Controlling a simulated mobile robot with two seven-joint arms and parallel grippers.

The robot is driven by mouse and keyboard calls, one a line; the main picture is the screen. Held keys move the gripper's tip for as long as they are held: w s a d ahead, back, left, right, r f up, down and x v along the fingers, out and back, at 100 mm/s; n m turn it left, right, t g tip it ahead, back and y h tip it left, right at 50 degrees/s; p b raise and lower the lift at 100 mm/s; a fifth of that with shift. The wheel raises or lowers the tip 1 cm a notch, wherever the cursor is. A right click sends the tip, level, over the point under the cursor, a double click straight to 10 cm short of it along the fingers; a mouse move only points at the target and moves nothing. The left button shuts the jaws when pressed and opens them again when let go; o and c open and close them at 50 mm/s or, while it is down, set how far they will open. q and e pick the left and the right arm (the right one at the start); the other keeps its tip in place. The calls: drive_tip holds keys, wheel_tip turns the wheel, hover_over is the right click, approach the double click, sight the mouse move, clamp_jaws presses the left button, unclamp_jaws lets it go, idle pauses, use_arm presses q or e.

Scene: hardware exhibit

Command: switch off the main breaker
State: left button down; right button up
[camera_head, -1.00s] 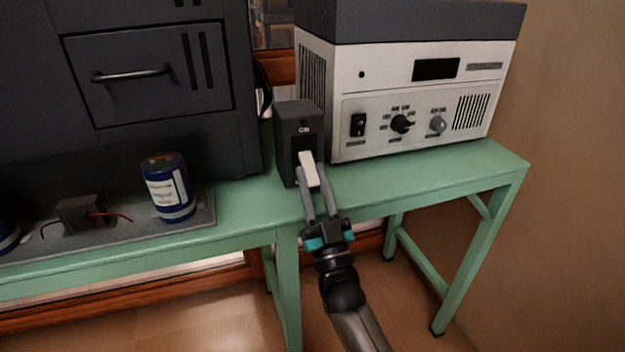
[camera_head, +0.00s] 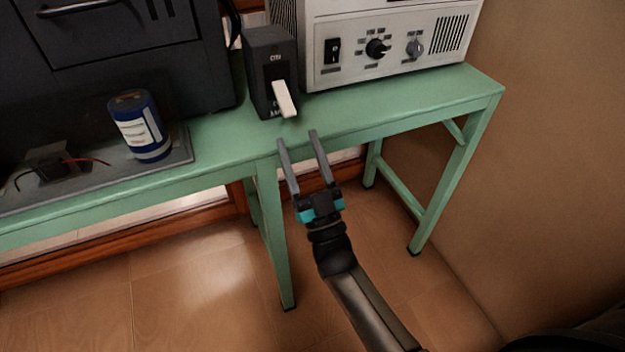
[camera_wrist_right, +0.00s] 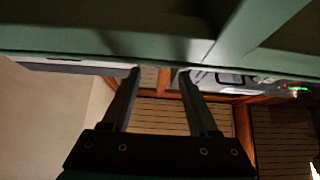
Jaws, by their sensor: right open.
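The main breaker is a dark grey box (camera_head: 262,62) standing on the green table, with an "ON" label above its slot. Its white lever (camera_head: 286,98) slants downward and out from the front, below that label. Part of a lower label shows beside the lever's end. My right gripper (camera_head: 297,136) is open and empty, its two fingers apart, just in front of and below the lever in the head view, not touching it. In the right wrist view the open fingers (camera_wrist_right: 159,72) have nothing between them. My left gripper is not in view.
The green table (camera_head: 400,108) has its edge close to my right fingers. A white instrument (camera_head: 380,45) with knobs stands right of the breaker. A dark cabinet (camera_head: 120,60) stands left, with a blue can (camera_head: 140,127) on a grey tray (camera_head: 110,178). Open floor lies in front.

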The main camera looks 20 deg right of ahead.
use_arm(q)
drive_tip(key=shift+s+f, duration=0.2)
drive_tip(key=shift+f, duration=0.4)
use_arm(e)
drive_tip(key=v, duration=0.7)
drive_tip(key=shift+s+f, duration=0.3)
